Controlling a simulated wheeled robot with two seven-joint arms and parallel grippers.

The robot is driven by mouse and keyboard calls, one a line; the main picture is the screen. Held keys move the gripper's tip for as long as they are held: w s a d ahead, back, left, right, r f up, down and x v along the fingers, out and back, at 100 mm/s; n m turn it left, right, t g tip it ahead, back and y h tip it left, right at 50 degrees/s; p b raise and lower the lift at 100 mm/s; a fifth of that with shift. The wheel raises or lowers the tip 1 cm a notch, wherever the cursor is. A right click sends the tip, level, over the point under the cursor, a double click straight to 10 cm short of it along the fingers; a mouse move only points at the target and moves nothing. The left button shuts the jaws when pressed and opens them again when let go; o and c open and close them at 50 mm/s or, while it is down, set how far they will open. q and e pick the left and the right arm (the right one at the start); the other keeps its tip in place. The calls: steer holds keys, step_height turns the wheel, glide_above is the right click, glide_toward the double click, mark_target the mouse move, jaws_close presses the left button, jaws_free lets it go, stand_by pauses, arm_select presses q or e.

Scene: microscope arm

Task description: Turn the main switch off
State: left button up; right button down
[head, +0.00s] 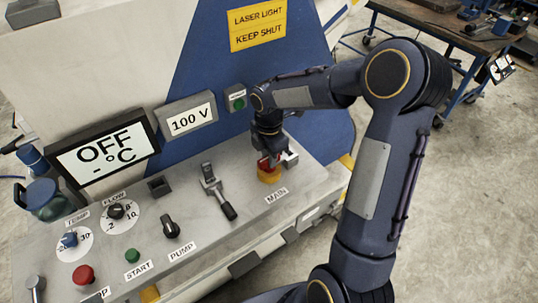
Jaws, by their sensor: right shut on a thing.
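The main switch (269,177) sits at the right end of the grey panel, above the label MAIN. It has a round yellow base and a red handle, which is mostly covered by my right gripper. My right gripper (269,158) reaches down onto it from above and is shut on the red handle. The exact angle of the handle cannot be told. My left gripper is not in view.
The panel (240,222) also carries a lever (217,190), the PUMP knob (170,226), the green START button (132,255), a red button (83,274) and dials. Behind stand a display reading OFF (105,155) and a 100 V sign (190,121).

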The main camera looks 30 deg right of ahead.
steer(key=c, duration=1.3)
jaws_free()
steer(key=shift+r, duration=0.1)
step_height(320, 180, up, 8)
steer(key=shift+f+b, duration=0.25)
steer(key=shift+b, duration=0.1)
steer(key=shift+r, duration=0.1)
